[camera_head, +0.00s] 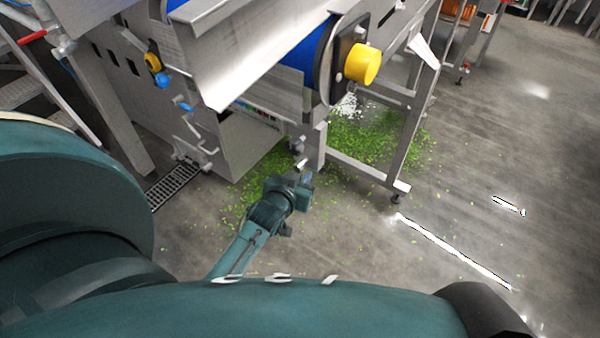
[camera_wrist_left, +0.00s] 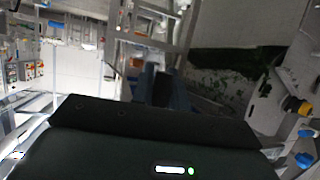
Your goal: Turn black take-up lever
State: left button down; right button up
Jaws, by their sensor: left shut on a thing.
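My left arm reaches in from the lower left, and its gripper (camera_head: 303,174) is at the lower end of the steel machine, beside a frame leg. In the left wrist view the dark fingers (camera_wrist_left: 160,88) point away toward the machine's frame. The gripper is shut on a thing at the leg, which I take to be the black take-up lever. The jaws and the small picture hide most of the lever, so its angle cannot be told. My right gripper is not in view.
The steel conveyor machine (camera_head: 215,60) with a blue belt (camera_head: 300,50) and a yellow roller cap (camera_head: 363,64) stands ahead. Green leaf scraps (camera_head: 385,140) litter the floor under it. A floor drain (camera_head: 172,186) lies at left. The floor (camera_head: 480,170) at right is open.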

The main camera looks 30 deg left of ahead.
pick_arm(q)
jog(key=shift+w+r, duration=0.1)
jog(key=c, duration=1.4)
grip_release()
jog(key=p+v, duration=0.1)
jog(key=v, duration=1.2)
jog(key=shift+p, duration=0.35)
jog(key=shift+d, duration=0.1)
